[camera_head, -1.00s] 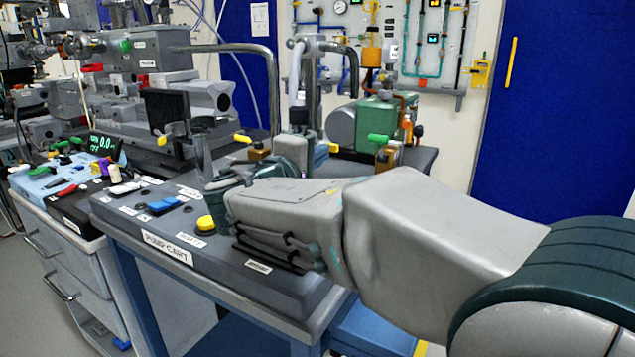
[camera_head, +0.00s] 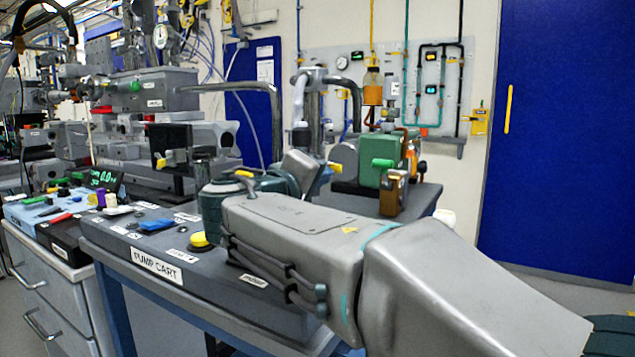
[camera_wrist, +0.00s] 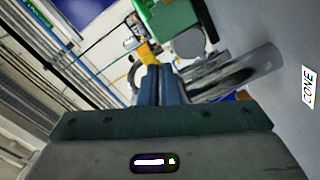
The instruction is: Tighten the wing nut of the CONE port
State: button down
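The white CONE label (camera_wrist: 308,87) is at the right edge of the wrist view, on a grey surface. A shiny metal tube (camera_wrist: 245,72) lies beside it, pointing toward the fingers. My gripper (camera_wrist: 160,72) shows as two dark blue fingers close together, with only a thin line between them. I see nothing clearly held in them. A small yellow-orange part (camera_wrist: 148,53) shows just beyond the fingertips; I cannot tell whether it is the wing nut or whether they touch.
The pump cart (camera_head: 215,285) lies beneath my arm, with a yellow button (camera_head: 200,240) and a blue item (camera_head: 155,225) on top. A green box (camera_head: 380,155) stands behind my wrist, also in the wrist view (camera_wrist: 170,20). Metal pipes rise behind. Blue door (camera_head: 560,140) at right.

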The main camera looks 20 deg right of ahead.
jog(key=c, duration=1.9)
grip_release()
jog(key=p+v, duration=0.3)
jog(key=v, duration=1)
jog(key=shift+r, duration=0.15)
jog(key=shift+s+a, duration=0.35)
jog(key=shift+o, duration=0.3)
